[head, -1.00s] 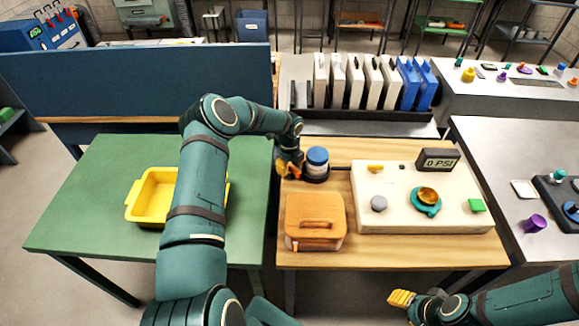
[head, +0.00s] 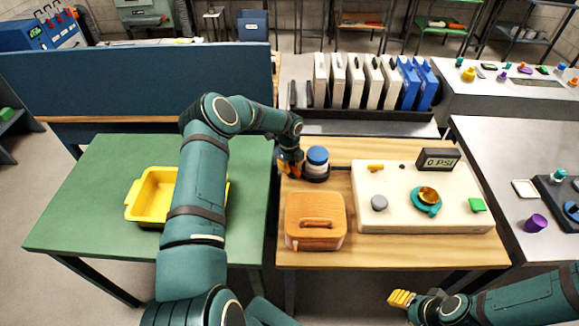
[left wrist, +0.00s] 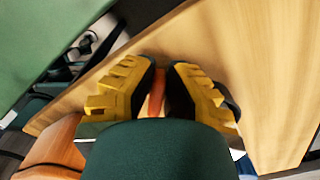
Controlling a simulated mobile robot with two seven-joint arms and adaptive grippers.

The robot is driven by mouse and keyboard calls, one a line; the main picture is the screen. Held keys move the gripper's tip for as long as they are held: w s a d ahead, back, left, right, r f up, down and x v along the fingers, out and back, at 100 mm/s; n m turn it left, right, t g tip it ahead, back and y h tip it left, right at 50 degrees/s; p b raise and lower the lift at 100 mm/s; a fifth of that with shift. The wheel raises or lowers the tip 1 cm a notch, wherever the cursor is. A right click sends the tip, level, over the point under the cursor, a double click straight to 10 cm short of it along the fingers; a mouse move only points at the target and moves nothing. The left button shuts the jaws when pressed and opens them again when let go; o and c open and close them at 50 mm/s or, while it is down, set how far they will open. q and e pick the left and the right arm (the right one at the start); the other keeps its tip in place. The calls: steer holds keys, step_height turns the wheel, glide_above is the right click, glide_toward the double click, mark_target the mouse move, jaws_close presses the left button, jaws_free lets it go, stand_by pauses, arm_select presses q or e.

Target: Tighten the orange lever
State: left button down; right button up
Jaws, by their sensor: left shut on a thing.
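The orange lever (left wrist: 156,95) shows in the left wrist view as a narrow strip between the two yellow-padded fingers of my left gripper (left wrist: 157,90). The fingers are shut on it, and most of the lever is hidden. In the head view my left gripper (head: 291,168) is low at the back left of the wooden table, just left of a blue-and-white canister (head: 317,157) in a dark round holder. My right gripper (head: 401,298) is at the bottom right, away from the table's objects. Its jaw opening is not clear.
A wooden box with a handle (head: 315,238) stands in front of the canister. A cream panel (head: 400,218) with a knob, teal-and-brass valve and 0 PSI display (head: 438,160) is to the right. A yellow bin (head: 150,204) sits on the green table (head: 80,215).

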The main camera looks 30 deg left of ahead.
arm_select(q)
steer(key=n+b, duration=0.2)
steer(key=shift+s+f+n, duration=0.2)
steer(key=shift+s+n, duration=0.1)
steer(key=n+b, duration=0.1)
steer(key=n, duration=0.2)
steer(key=shift+s+b, duration=0.35)
steer(key=shift+s+d+n+b, duration=0.15)
steer(key=shift+n+b, duration=0.1)
steer(key=shift+n, duration=0.45)
steer(key=shift+s+n+b, duration=0.15)
steer(key=shift+n+b, duration=0.1)
steer(key=shift+n, duration=0.45)
steer(key=shift+r, duration=0.1)
steer(key=c, duration=1)
jaws_free()
steer(key=shift+r, duration=0.15)
